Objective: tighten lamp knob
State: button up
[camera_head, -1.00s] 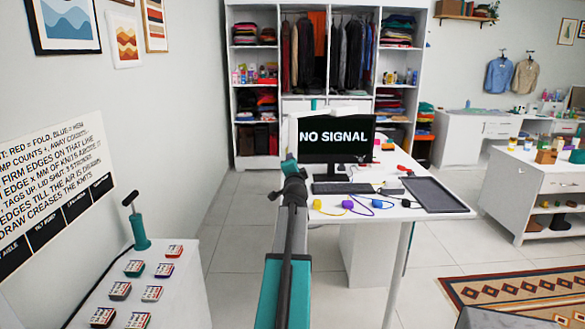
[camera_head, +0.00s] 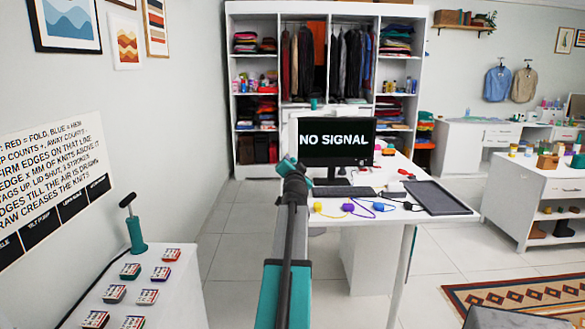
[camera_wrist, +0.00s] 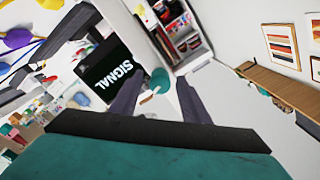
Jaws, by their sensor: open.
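I cannot make out a lamp or its knob for certain in either view. In the wrist view my gripper (camera_wrist: 160,84) shows as two dark, spread fingers with a gap between them. A small teal round thing with a pale part below it (camera_wrist: 160,78) shows in that gap. It looks farther off, and I cannot tell what it is. Nothing appears held. In the head view my arm reaches forward in the middle, and the fingers cannot be made out there. A small teal thing (camera_head: 314,103) shows just above the monitor's left top edge.
A white desk (camera_head: 400,232) bears a monitor (camera_head: 336,140), keyboard, dark tray (camera_head: 437,198) and coloured corded items. At left, a white cabinet (camera_head: 180,300) bears several small blocks and a teal, black-handled device (camera_head: 134,228). An open wardrobe (camera_head: 330,10) stands behind. Floor shows left of the desk.

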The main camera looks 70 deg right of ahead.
jog(key=shift+n+b, duration=1.7)
jog(key=shift+b, duration=0.3)
jog(key=shift+c, duration=0.4)
grip_shut()
jog(key=shift+r+m+p, duration=0.1)
jog(key=shift+m+p, duration=2.45)
jog(key=shift+m, duration=0.05)
jog(key=shift+m+p, duration=2.05)
jog(key=shift+m, duration=0.05)
jog(key=shift+m+p, duration=1.35)
jog(key=shift+m, duration=0.35)
jog(key=shift+m+p, duration=1.25)
jog(key=shift+m, duration=0.95)
